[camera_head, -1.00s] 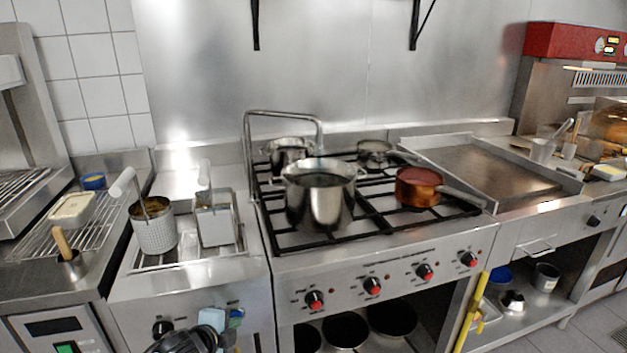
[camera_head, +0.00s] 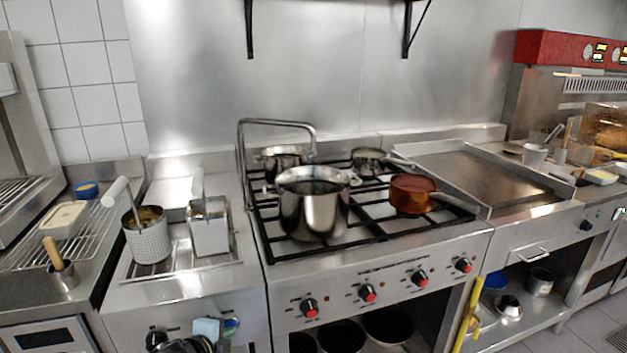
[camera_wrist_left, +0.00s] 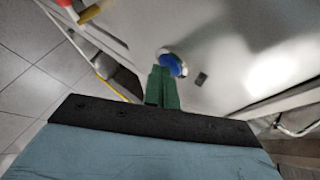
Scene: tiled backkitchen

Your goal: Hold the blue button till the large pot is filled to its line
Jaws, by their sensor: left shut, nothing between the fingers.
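The large pot (camera_head: 314,213) is a shiny steel pot on the front left of the hob, with an arched steel spout (camera_head: 278,124) over it. Its fill line and water level are not clear. The blue button (camera_head: 231,325) is on the front panel below the fryer, left of the hob. It also shows in the left wrist view (camera_wrist_left: 172,64), in a pale ring. My left gripper (camera_head: 220,331) is at the panel; its green fingers (camera_wrist_left: 162,82) are shut and empty, tips right by the button. I cannot tell whether they touch it. My right gripper is not in view.
A copper pan (camera_head: 411,194) and other pans are on the hob. Red-marked knobs (camera_head: 368,293) line its front. Two fryer baskets (camera_head: 149,238) stand at the left. A yellow bar (camera_head: 467,315) hangs at the right of the hob.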

